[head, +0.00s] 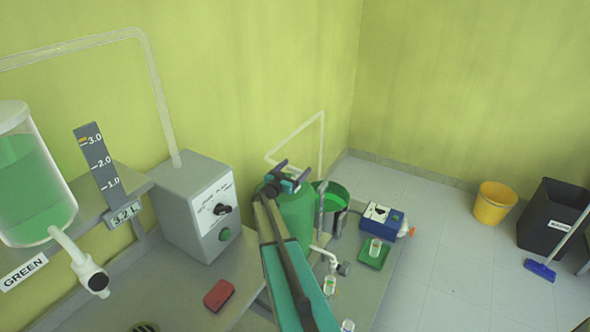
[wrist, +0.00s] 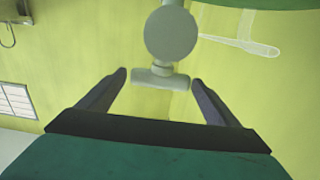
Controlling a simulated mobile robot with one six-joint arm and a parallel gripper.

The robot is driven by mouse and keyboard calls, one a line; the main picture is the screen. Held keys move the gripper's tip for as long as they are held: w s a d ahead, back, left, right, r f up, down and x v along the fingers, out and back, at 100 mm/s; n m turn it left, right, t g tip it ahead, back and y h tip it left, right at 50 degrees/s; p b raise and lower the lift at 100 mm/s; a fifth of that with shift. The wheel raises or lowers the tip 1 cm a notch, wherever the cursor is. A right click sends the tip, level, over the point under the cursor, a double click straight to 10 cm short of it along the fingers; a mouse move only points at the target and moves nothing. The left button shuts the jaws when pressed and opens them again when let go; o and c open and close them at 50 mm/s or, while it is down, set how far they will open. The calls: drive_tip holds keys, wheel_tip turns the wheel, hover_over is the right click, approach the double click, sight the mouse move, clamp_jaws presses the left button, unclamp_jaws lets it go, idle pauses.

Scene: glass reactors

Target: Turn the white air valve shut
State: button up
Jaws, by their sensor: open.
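In the wrist view a pale grey-white valve with a round disc body (wrist: 170,33) and a short crossbar handle (wrist: 160,78) is straight ahead. My gripper (wrist: 159,77) is open, with one dark finger on each side of the handle. Gaps show between the fingertips and the handle's ends, so I see no grip on it. In the head view my gripper (head: 293,170) is by the top of a green tank (head: 298,212). I cannot make out this valve in the head view; my gripper and arm cover that spot.
A grey control box (head: 195,207) and a reactor of green liquid (head: 33,185) with a white tap (head: 92,275) stand left. A green bucket (head: 332,196), a blue device (head: 383,218) and small beakers are beside the tank.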

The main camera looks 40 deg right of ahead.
drive_tip(key=shift+a, duration=0.15)
drive_tip(key=b+v, duration=0.2)
drive_tip(key=v, duration=0.5)
drive_tip(key=shift+a, duration=0.1)
drive_tip(key=shift+s+f, duration=0.1)
drive_tip(key=shift+s, duration=0.05)
idle(0.8)
